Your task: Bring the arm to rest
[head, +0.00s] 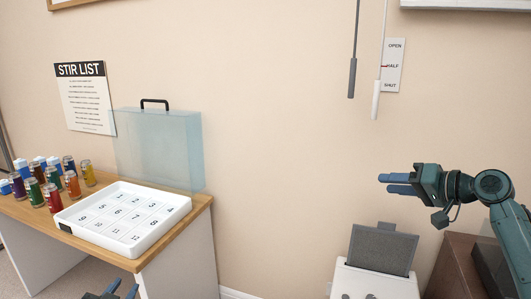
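My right arm comes in from the right edge. Its gripper (392,183) is held up in front of the bare wall, with its blue fingers pointing left and nothing visible between them. Seen from this side, the fingers overlap, so I cannot tell whether they are open or shut. My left gripper (124,289) shows only at the bottom edge, in front of the wooden table. The rest of the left arm is out of view.
The table (178,228) bears a white numbered tray (137,257), several coloured jars (73,184) and a clear blue case (160,146) with a black handle. Two rods (352,78) hang by an OPEN/HALF/SHUT sign (393,62). A white bin (376,285) with a grey flap stands below the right gripper.

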